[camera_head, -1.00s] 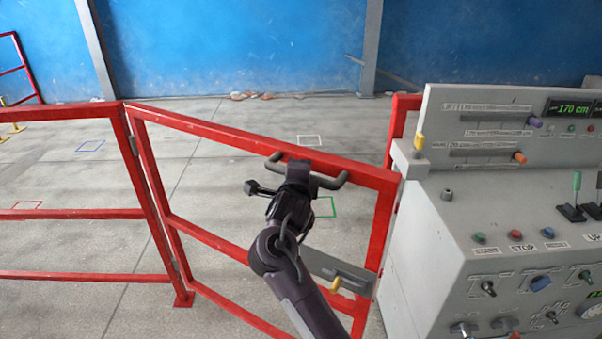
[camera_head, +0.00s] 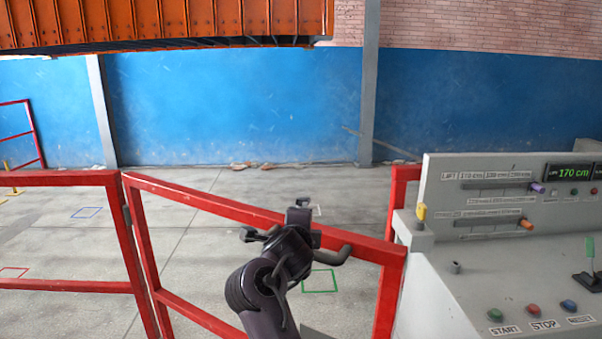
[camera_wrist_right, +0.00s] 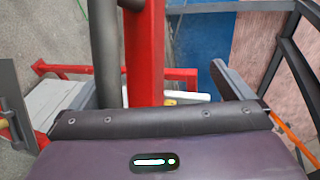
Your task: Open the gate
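The red gate (camera_head: 205,200) crosses the head view, with its left post by the neighbouring fence and its right post beside the grey console. A dark bar handle (camera_head: 338,255) is on its top rail, partly hidden by my right gripper (camera_head: 290,222). In the right wrist view my right gripper (camera_wrist_right: 122,90) has its fingers wide apart. The grey handle bar (camera_wrist_right: 104,50) and a red gate bar (camera_wrist_right: 145,55) show between them. I cannot tell whether the fingers touch the handle. My left gripper is not in view.
The grey control console (camera_head: 480,270) with sliders and buttons stands close on the right. A red fence (camera_head: 60,180) continues left. Behind the gate is open concrete floor (camera_head: 190,240) up to a blue wall. A large orange structure (camera_head: 160,25) hangs overhead.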

